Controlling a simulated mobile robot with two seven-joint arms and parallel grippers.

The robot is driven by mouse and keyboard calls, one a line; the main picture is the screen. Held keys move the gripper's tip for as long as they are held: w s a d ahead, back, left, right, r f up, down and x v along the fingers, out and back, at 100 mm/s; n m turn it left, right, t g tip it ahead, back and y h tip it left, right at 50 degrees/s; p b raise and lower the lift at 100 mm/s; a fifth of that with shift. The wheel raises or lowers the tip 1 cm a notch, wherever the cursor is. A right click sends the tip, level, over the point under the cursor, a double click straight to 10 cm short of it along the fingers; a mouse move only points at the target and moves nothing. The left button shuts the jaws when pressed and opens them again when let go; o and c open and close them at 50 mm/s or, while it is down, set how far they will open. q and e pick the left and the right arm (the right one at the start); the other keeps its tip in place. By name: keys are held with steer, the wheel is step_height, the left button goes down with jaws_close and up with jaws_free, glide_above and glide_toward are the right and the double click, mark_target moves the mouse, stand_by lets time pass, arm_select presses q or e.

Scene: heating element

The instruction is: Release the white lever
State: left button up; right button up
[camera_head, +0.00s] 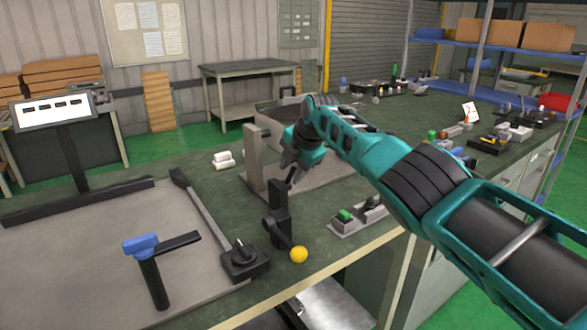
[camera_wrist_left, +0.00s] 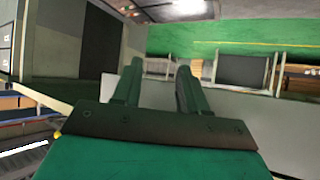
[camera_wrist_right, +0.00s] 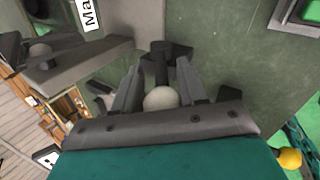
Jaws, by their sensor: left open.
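The white lever's round knob (camera_wrist_right: 160,98) shows in the right wrist view between the two fingers of my right gripper (camera_wrist_right: 158,80). A dark post stands just beyond it. The fingers stand apart on either side of the knob; contact is hard to tell. In the head view my right gripper (camera_head: 292,172) is above the bench beside a black upright block (camera_head: 279,202), and the white knob is not clearly visible. My left gripper (camera_wrist_left: 157,85) shows only in its own wrist view, open and empty, away from the lever.
A yellow ball knob (camera_head: 298,254) sits at the bench's front edge, below my right gripper. A blue-topped handle (camera_head: 141,245) and a long grey lever on a black base (camera_head: 242,262) stand to the left. A green-button box (camera_head: 344,216) is to the right.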

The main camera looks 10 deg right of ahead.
steer(key=shift+d+r, duration=0.1)
steer(key=shift+r, duration=0.05)
steer(key=shift+p+v, duration=0.8)
steer(key=shift+v, duration=0.4)
steer(key=v, duration=1)
steer(key=shift+s, duration=0.15)
